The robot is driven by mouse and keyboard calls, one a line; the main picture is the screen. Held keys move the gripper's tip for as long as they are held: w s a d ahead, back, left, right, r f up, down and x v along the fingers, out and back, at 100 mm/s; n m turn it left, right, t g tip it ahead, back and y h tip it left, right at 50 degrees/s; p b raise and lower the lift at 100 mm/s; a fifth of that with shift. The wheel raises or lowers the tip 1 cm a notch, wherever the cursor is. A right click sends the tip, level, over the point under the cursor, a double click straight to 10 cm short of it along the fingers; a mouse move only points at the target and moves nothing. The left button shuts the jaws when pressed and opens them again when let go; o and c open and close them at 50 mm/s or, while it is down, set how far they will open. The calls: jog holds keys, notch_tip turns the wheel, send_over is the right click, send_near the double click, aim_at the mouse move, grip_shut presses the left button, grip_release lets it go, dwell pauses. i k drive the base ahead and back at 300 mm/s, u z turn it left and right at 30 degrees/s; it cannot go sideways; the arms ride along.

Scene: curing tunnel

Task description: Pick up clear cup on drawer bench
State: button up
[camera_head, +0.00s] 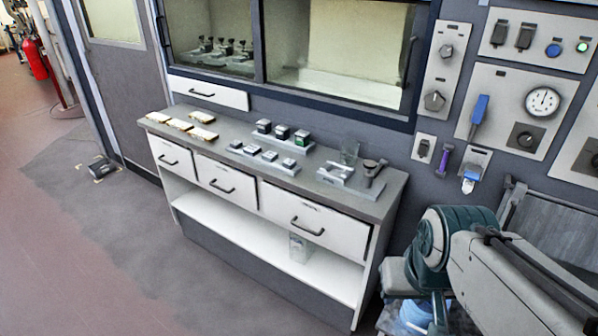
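A clear cup (350,152) stands upright near the back right of the drawer bench (215,130). It is see-through and hard to make out against the dark wall. A grey metal fixture (337,173) with a clamp sits just in front of it, and an upright clamp stands to its right. Part of my arm, grey with teal joints, shows at the lower right, to the right of the bench and apart from it. My gripper itself cannot be seen.
Several gold-topped blocks (180,124) and small dark-topped blocks (282,132) sit left of the cup. A clear container (300,247) stands on the lower shelf (260,243). A wall panel with knobs and a gauge (542,101) is at right. The floor in front is open.

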aim_at(349, 153)
jog(key=u, duration=1)
jog(key=i, duration=1.05)
jog(key=z, duration=0.75)
jog(key=i, duration=0.8)
jog(key=z, duration=0.85)
